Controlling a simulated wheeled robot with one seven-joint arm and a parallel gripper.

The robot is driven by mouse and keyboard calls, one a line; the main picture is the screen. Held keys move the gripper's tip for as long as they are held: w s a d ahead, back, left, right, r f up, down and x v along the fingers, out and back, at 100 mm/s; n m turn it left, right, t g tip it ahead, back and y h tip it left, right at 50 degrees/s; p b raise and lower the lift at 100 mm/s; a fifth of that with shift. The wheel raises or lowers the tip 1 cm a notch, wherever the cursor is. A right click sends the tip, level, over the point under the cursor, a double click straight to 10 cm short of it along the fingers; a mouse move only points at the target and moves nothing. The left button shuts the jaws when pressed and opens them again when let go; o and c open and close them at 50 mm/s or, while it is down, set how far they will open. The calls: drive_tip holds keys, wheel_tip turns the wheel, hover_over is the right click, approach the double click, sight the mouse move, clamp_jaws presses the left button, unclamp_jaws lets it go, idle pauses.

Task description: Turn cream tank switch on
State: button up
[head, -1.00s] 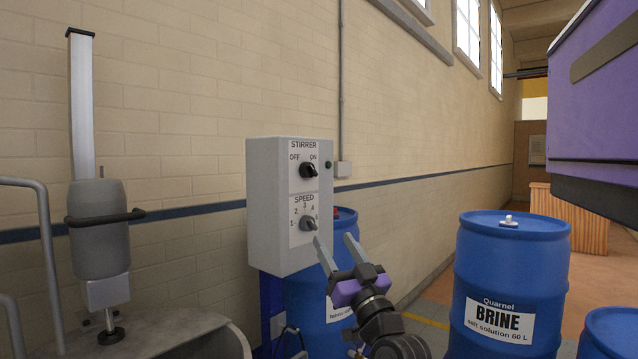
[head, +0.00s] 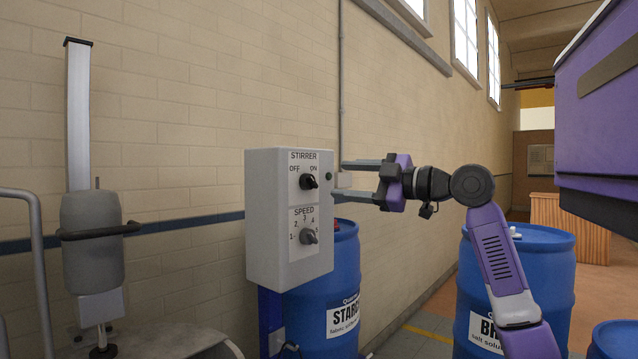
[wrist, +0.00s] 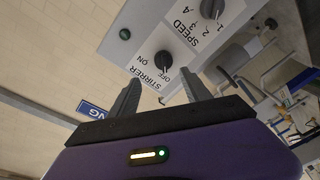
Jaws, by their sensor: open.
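The STIRRER knob also shows in the wrist view (wrist: 163,63), just beyond the fingertips. I cannot tell clearly which label it points to. My gripper (head: 342,180) is open and empty, level with the STIRRER knob at the right of the box, with fingers pointing left. In the wrist view my gripper (wrist: 160,80) has its fingers spread on either side of the knob; no contact shows.
A blue STARCH drum (head: 342,285) stands below and behind the box. A blue BRINE drum (head: 540,262) stands at the right. A grey stirrer motor (head: 92,240) and a metal rail (head: 40,240) are at the left.

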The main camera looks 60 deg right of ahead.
sight(315, 182)
drive_tip(key=shift+n, duration=0.4)
drive_tip(key=w, duration=0.2)
drive_tip(key=w+p, duration=0.1)
drive_tip(key=w, duration=0.4)
drive_tip(key=shift+w+d+f, duration=0.2)
drive_tip(key=shift+w+f, duration=0.1)
drive_tip(key=shift+w, duration=0.1)
drive_tip(key=shift+c, duration=0.5)
clamp_jaws()
